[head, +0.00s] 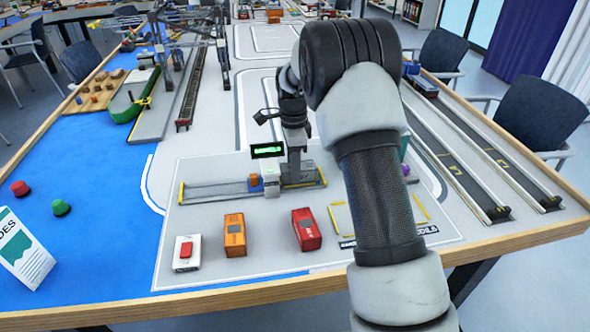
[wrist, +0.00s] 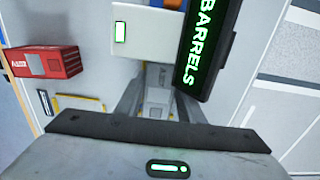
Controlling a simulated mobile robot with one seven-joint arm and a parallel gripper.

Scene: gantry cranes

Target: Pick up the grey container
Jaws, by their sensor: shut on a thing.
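In the wrist view, the grey container (wrist: 158,97) is a small pale grey box between the two fingers of my gripper (wrist: 157,78). The fingers are shut on its sides. In the head view my gripper (head: 297,168) is low over the mat at the middle of the table, behind the red and orange containers. My own arm and gripper hide most of the grey container there. I cannot tell whether its underside touches the mat.
A black BARRELS sign (wrist: 205,45) and a white box with a green display (wrist: 143,32) stand close to my gripper. A red container (head: 306,229), an orange container (head: 235,235) and a red-button box (head: 187,253) line the front. Rails (head: 465,160) lie right.

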